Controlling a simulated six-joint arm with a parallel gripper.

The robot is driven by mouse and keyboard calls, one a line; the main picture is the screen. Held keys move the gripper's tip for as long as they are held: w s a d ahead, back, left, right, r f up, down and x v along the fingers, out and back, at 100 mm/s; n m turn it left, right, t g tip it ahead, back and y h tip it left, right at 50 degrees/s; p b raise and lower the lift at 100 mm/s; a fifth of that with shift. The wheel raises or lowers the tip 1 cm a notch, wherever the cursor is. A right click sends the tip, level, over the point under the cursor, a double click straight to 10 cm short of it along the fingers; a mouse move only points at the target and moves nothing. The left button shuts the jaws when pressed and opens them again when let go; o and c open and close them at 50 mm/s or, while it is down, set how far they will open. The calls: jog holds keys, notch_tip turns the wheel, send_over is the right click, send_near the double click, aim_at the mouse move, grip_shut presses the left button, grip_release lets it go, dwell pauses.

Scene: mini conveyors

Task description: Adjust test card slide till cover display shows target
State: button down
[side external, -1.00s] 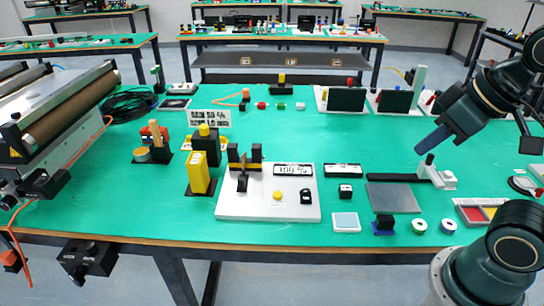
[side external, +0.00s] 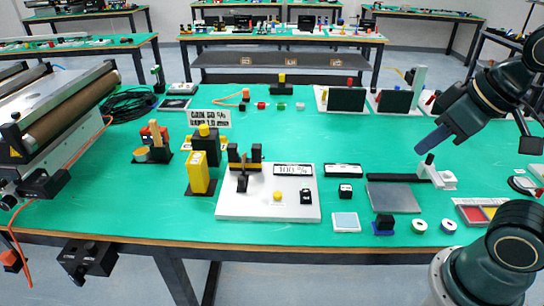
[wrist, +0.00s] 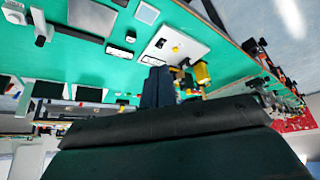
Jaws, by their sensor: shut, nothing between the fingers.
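A white board (side external: 228,208) near the table's middle carries a display (side external: 292,170) that appears to read 100 %. It also has a black fixture (side external: 243,178), a yellow button (side external: 277,196) and a black switch (side external: 306,197). To its right, a black rail (side external: 392,177) carries a white block (side external: 447,180) with an upright black knob (side external: 430,159) at its right end; this looks like the slide. My gripper (side external: 420,150) is shut and empty, just above and left of the knob; contact cannot be told. My fingers also show in the wrist view (wrist: 157,85).
A sign (side external: 210,118) with a 50 % line stands behind the yellow and black blocks (side external: 200,172). A grey plate (side external: 393,198) lies in front of the rail. Black panels (side external: 346,99) stand at the back. The green table centre is clear.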

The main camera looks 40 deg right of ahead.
dwell(0.4)
jog(key=c, duration=1.3)
grip_release()
jog(key=shift+w+r, duration=0.15)
jog(key=shift+c, duration=0.2)
jog(key=shift+w+r, duration=0.15)
jog(key=shift+w, duration=0.15)
jog(key=w+a+r+m+g, duration=0.15)
jog(key=w+m, duration=0.25)
jog(key=w, duration=0.8)
jog(key=w+a+r+m+g, duration=0.1)
jog(key=w+a+m+g, duration=0.15)
jog(key=w, duration=0.85)
jog(key=w+a+f+m, duration=0.2)
jog(key=w+f, duration=0.3)
jog(key=f, duration=0.1)
jog(key=w+a+f+m+g, duration=0.1)
jog(key=w+f+m, duration=0.1)
jog(key=w+f, duration=0.3)
jog(key=w+a+f+m, duration=0.2)
jog(key=w+f+m, duration=0.1)
jog(key=w+f, duration=0.3)
jog(key=shift+w+a+f+g, duration=0.3)
jog(key=shift+w, duration=0.35)
jog(key=shift+f, duration=0.15)
